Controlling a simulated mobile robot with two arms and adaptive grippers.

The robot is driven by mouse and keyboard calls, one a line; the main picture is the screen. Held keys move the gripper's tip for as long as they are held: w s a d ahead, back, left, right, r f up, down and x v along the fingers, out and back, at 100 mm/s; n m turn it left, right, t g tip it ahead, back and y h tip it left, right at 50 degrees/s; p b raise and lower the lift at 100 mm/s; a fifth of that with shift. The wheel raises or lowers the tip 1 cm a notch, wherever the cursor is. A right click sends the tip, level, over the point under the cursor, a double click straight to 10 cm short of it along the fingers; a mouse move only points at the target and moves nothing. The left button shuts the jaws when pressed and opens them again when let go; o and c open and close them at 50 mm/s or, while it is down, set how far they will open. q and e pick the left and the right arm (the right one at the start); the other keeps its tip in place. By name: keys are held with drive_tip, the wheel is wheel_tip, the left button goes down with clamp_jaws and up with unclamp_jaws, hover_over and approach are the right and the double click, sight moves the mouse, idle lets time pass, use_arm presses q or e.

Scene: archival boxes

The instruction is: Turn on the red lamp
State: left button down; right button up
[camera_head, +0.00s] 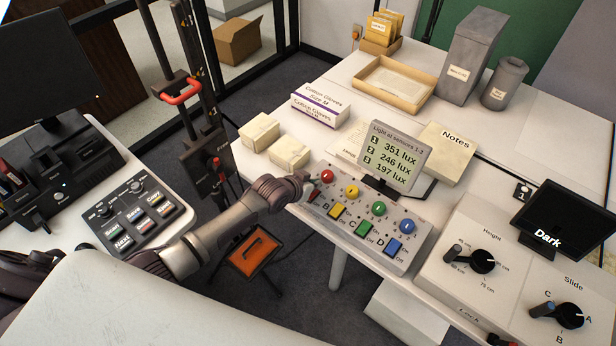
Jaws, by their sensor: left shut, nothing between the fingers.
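A sloped control panel (385,252) stands on the white table, with a row of red, yellow, green and blue round caps. The red cap (327,176) is at its left end. Below the caps are a yellow switch (339,210) marked B, a green switch (365,229) marked C and a blue switch (392,247) marked D. My left gripper (304,185) is shut and empty at the panel's left end, just left of the red cap. My right gripper is not in view.
A light readout (394,155) showing 351, 246 and 197 lux stands behind the panel. Height (482,261) and Slide (570,314) dials and a screen reading Dark (566,222) are right.

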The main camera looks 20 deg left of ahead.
use_arm(q)
drive_tip(key=r+p, duration=0.1)
drive_tip(key=r, duration=0.1)
drive_tip(key=r+p, duration=0.1)
drive_tip(key=shift+w+r+p, duration=0.25)
drive_tip(key=shift+r+p, duration=0.05)
drive_tip(key=shift+p, duration=0.05)
drive_tip(key=w+r+b+v, duration=0.1)
drive_tip(key=v, duration=0.8)
drive_tip(key=shift+s+d+r, duration=0.15)
drive_tip(key=shift+d+r, duration=0.05)
drive_tip(key=shift+r, duration=0.25)
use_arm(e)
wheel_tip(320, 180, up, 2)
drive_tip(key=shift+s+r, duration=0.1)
